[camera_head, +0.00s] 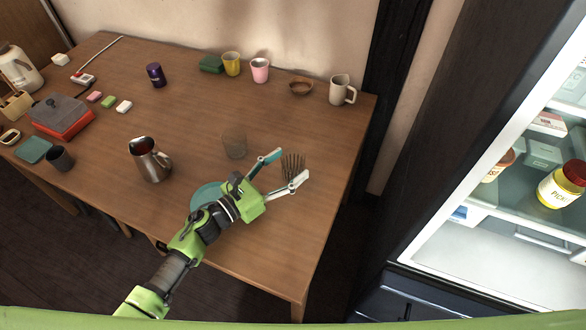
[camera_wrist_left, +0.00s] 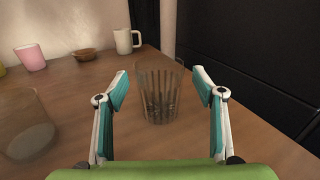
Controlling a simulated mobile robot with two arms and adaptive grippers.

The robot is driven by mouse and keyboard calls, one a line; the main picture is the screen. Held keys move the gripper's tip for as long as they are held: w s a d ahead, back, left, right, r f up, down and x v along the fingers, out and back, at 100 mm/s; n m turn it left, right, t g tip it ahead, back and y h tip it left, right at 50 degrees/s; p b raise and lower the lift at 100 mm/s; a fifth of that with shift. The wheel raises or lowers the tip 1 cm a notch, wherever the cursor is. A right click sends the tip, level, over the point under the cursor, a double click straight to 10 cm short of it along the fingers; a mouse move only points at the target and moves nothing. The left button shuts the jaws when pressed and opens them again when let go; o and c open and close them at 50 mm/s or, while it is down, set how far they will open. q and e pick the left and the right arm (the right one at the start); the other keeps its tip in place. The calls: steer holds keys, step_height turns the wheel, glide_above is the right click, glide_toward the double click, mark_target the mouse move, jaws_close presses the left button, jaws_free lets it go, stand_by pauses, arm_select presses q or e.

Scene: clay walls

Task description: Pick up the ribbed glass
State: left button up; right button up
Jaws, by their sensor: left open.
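The ribbed glass (camera_head: 293,163) is clear with vertical ribs and stands upright on the wooden table. In the left wrist view the ribbed glass (camera_wrist_left: 158,88) is centred ahead, between the lines of the two fingers. My left gripper (camera_head: 288,168) is open and empty, low over the table, with its fingertips just at the near sides of the glass. In the left wrist view there is a gap on both sides between the glass and the left gripper's fingers (camera_wrist_left: 160,88). My right gripper is not in view.
A smooth clear glass (camera_head: 234,143) stands left of my gripper, and a teal plate (camera_head: 205,194) lies partly under my arm. A metal pitcher (camera_head: 150,160) is further left. A beige mug (camera_head: 341,90), wooden bowl (camera_head: 300,87) and pink cup (camera_head: 260,71) stand at the back.

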arm_select(q)
steer(key=shift+x, duration=1.2)
steer(key=c, duration=1.3)
